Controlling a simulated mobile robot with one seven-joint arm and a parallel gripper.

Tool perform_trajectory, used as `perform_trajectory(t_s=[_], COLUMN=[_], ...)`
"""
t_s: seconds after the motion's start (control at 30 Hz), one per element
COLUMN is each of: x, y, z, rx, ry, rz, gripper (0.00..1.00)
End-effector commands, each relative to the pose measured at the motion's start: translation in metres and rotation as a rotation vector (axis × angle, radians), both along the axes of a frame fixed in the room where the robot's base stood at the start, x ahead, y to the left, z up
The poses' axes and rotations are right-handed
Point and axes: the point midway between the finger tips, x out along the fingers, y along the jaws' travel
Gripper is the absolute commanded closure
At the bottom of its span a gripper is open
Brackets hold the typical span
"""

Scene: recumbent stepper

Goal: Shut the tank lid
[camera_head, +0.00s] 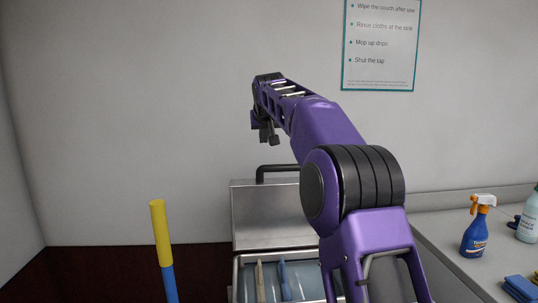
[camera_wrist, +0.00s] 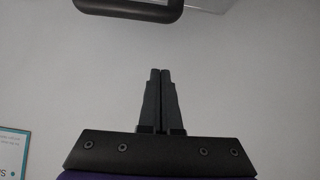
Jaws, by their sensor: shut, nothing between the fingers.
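The tank lid (camera_head: 265,215) is a flat steel panel standing upright at the back of the tank, so it is open. A black bar handle (camera_head: 272,169) runs along its top edge. Below it, the tank's rim (camera_head: 236,270) surrounds bluish contents, partly hidden by my arm. My gripper (camera_head: 268,138) is above the lid near the wall, apart from the handle. In the wrist view its two dark fingers (camera_wrist: 160,72) are together with nothing between them. A dark rounded bar (camera_wrist: 128,8), apparently the handle, crosses the top of that view beyond the fingertips.
A yellow-and-blue pole (camera_head: 161,235) stands left of the tank. The right counter (camera_head: 440,250) holds a blue spray bottle (camera_head: 477,230), a pale bottle (camera_head: 528,226) and blue cloths (camera_head: 521,288). A sign (camera_head: 382,45) hangs on the wall behind. The space left of the lid is open.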

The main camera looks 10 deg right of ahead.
Motion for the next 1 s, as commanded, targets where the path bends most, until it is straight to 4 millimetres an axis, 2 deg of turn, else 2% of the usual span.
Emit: perform_trajectory(t_s=[0.27, 0.6, 0.87, 1.0], x=[0.008, 0.05, 0.073, 0.065], y=[-0.004, -0.004, -0.003, -0.004], z=[-0.022, -0.059, -0.08, -0.081], rx=[0.04, 0.038, 0.039, 0.038], ry=[0.05, 0.048, 0.047, 0.045], rz=[-0.027, -0.025, -0.024, -0.025], gripper=[1.0, 1.0, 1.0, 1.0])
